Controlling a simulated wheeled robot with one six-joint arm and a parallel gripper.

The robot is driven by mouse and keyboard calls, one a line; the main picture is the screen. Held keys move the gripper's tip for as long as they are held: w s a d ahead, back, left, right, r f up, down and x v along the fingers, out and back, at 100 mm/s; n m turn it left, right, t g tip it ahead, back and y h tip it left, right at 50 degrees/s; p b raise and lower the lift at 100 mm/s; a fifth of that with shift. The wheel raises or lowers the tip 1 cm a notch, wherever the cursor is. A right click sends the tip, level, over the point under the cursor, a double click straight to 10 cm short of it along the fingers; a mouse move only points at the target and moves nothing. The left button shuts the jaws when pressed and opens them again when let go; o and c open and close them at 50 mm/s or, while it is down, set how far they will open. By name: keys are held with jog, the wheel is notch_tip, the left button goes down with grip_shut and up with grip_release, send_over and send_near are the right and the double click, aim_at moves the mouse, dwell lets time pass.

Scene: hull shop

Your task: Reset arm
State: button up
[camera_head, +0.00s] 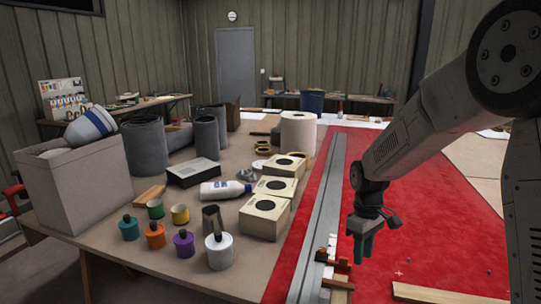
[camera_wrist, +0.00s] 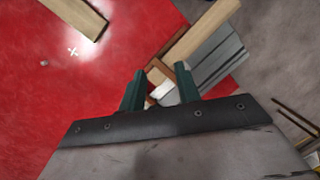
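My gripper (camera_head: 364,240) hangs pointing down over the red surface (camera_head: 420,225), to the right of the long grey metal rail (camera_head: 328,200). In the wrist view my gripper (camera_wrist: 161,88) shows two dark green fingers set apart, with nothing held between them. Past the fingertips, in the wrist view, lie the end of the grey rail (camera_wrist: 222,55), a wooden strip (camera_wrist: 203,30) and part of a small brown and white item below. My arm reaches in from the right of the head view, bent downward at the wrist.
An orange-brown clamp (camera_head: 335,262) sits on the rail's near end. A wooden bar (camera_head: 425,293) lies on the red surface, bottom right. To the left, the table (camera_head: 110,232) holds paint pots, a white bottle (camera_head: 225,189), pale boxes (camera_head: 264,216), dark rolls and a grey bin (camera_head: 75,190).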

jog(key=s+r+m+t, duration=0.1)
jog(key=s+r, duration=0.4)
jog(key=s, duration=0.5)
jog(key=s+d+r+m+t, duration=0.1)
jog(key=s+r+m, duration=0.3)
jog(key=s, duration=0.6)
jog(key=s+r+m+t, duration=0.1)
jog(key=s+r+m, duration=0.1)
jog(key=s+r, duration=0.6)
jog(key=shift+s+d+m+t, duration=0.3)
jog(key=shift+s+d+m, duration=0.1)
jog(key=shift+s, duration=0.8)
jog(key=shift+o, duration=0.4)
